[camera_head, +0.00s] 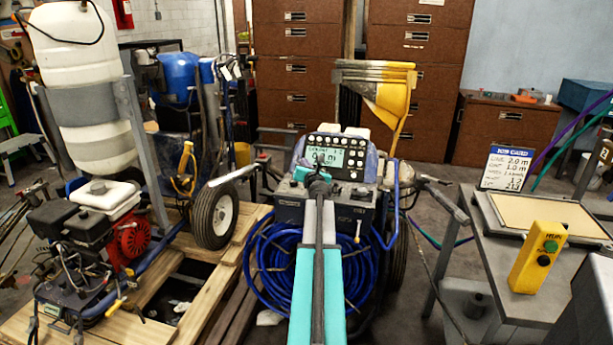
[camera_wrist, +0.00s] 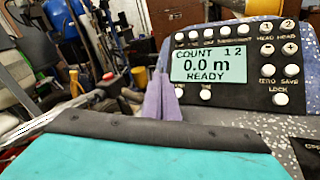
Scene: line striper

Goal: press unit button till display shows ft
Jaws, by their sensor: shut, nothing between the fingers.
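The striper's control panel (camera_head: 336,158) stands ahead, with a lit display (camera_wrist: 208,66) that reads COUNT 12, 0.0 m, READY in the wrist view. White round buttons surround the display. One button (camera_wrist: 206,94) sits just below the display's lower edge, and another (camera_wrist: 179,91) is beside my fingers. Their labels are too small or hidden to read, so I cannot tell which is the unit button. My gripper (camera_wrist: 161,98) is shut and empty, its purple fingers in front of the panel's lower left part. In the head view my gripper (camera_head: 318,180) covers part of the panel's lower edge.
A coiled blue hose (camera_head: 270,275) hangs below the panel. A wooden pallet with an engine (camera_head: 95,215) is at left. A grey table at right bears a yellow button box (camera_head: 538,258) and a job card (camera_head: 506,168). Brown cabinets (camera_head: 425,40) stand behind.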

